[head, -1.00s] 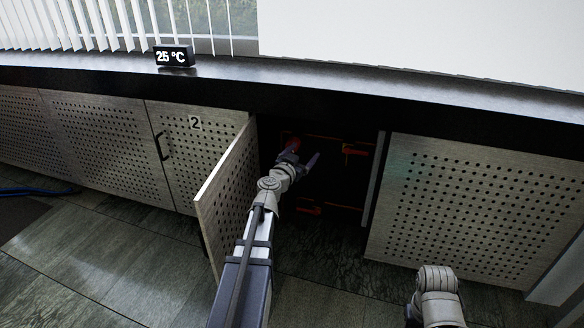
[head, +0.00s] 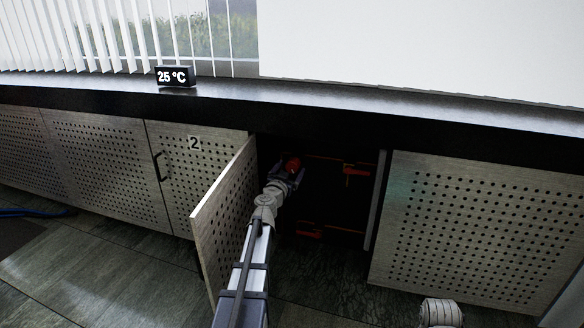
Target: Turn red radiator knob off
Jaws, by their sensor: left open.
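The red radiator knob (head: 293,164) is inside the dark open cabinet, near its upper left. My left gripper (head: 287,174) is open and reaches into the cabinet, with its fingers just below and on either side of the knob. I cannot tell whether they touch it. Part of the knob is hidden by the gripper. My right arm shows only as a wrist part at the bottom edge; its gripper is out of view.
The perforated cabinet door (head: 223,224) stands open left of my left arm. Red-orange valve handles (head: 356,171) and (head: 309,234) sit deeper in the cabinet. A 25 °C display (head: 175,77) stands on the dark sill (head: 330,108). A closed panel (head: 465,230) is at right.

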